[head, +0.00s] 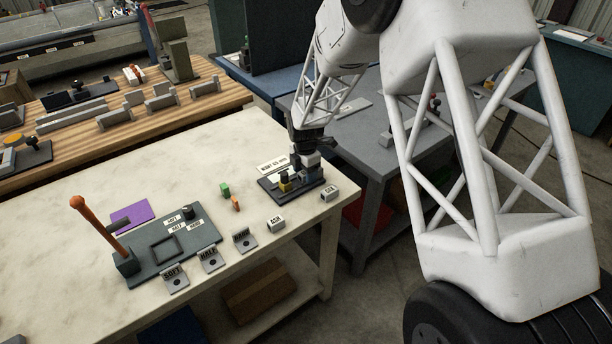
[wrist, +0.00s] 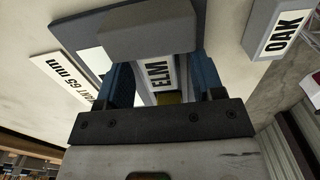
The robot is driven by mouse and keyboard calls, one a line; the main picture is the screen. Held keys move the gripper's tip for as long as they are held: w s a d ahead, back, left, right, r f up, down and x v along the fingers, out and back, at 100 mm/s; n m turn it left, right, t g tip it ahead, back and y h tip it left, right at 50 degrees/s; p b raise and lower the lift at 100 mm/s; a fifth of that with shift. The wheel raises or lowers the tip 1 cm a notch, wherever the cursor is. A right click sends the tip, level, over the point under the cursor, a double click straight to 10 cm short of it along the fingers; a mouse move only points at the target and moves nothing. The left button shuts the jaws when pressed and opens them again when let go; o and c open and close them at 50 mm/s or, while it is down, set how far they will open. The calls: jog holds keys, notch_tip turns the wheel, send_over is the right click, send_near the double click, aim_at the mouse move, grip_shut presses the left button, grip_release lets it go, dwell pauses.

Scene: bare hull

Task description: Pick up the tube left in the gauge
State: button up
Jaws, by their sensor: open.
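The gauge (head: 272,188) is a dark base with a yellow part (head: 285,184), at the right end of the pale bench. In the wrist view a pale piece labelled ELM (wrist: 158,72), apparently the tube in the gauge, lies between the two blue fingers of my gripper (wrist: 163,85). The fingers are open on either side of it; I cannot tell whether they touch it. A grey block (wrist: 150,30) hides part of it. In the head view my gripper (head: 309,150) is over the gauge.
A block labelled OAK (head: 329,195) stands close right of the gauge, and one labelled ASH (head: 275,225) in front. Small green (head: 224,190) and orange (head: 236,204) pieces lie to the left. A press with an orange lever (head: 96,225) stands farther left.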

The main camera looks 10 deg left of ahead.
jog(key=shift+c, duration=0.4)
jog(key=c, duration=0.9)
jog(key=shift+r, duration=0.15)
notch_tip(320, 180, up, 28)
jog(key=shift+f, duration=0.1)
dwell(0.5)
